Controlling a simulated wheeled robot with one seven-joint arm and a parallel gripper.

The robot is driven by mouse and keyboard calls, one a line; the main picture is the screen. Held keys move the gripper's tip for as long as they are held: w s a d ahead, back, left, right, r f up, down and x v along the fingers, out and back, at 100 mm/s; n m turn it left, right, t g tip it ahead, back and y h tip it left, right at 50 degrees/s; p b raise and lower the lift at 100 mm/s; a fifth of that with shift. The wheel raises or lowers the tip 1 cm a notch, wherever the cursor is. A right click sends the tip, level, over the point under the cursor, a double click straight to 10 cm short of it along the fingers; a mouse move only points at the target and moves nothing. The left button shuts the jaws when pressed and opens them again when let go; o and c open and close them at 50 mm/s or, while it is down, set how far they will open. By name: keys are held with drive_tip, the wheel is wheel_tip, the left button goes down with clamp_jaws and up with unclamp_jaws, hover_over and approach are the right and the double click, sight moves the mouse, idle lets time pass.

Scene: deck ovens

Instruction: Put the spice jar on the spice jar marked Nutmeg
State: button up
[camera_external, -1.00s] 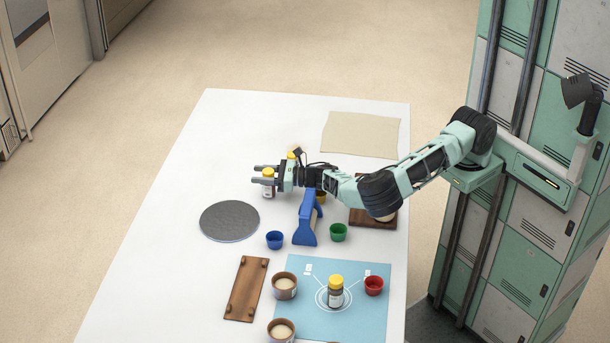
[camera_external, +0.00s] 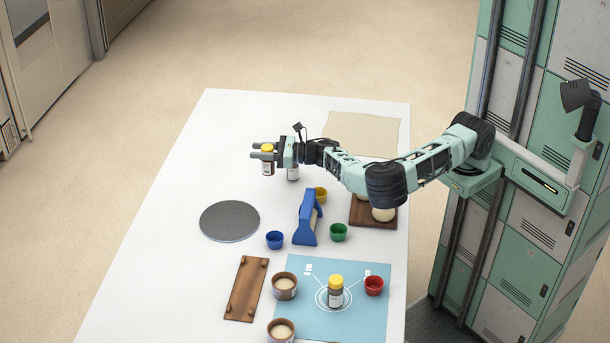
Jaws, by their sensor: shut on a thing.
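My gripper (camera_external: 264,153) is shut on a yellow-capped spice jar (camera_external: 267,167), held upright over the far left part of the white table. A second spice jar (camera_external: 293,174) stands just behind the gripper, its upper part hidden by the gripper. A third spice jar (camera_external: 336,297), with a yellow cap and dark contents, stands upright in a printed ring on the blue mat (camera_external: 372,322). Its label and those of the other jars are too small to read, so I cannot tell which is marked Nutmeg.
A red cup (camera_external: 374,285) is beside the mat's jar. A grey disc (camera_external: 230,221) and wooden rack (camera_external: 246,289) lie left. The far left table is clear.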

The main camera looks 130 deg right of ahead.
drive_tip(key=s+d+r+y+p, duration=0.1)
drive_tip(key=s+d+r+p, duration=0.2)
drive_tip(key=s+r+p, duration=0.8)
wheel_tip(320, 180, down, 10)
drive_tip(key=n+t+p, duration=0.1)
drive_tip(key=p, duration=0.4)
drive_tip(key=shift+a+r+p, duration=0.15)
drive_tip(key=shift+a+p, duration=0.1)
drive_tip(key=shift+p, duration=0.05)
drive_tip(key=shift+f+b, duration=0.2)
drive_tip(key=shift+b, duration=0.1)
drive_tip(key=o, duration=1.1)
drive_tip(key=shift+s, duration=0.1)
drive_tip(key=shift+r, duration=0.15)
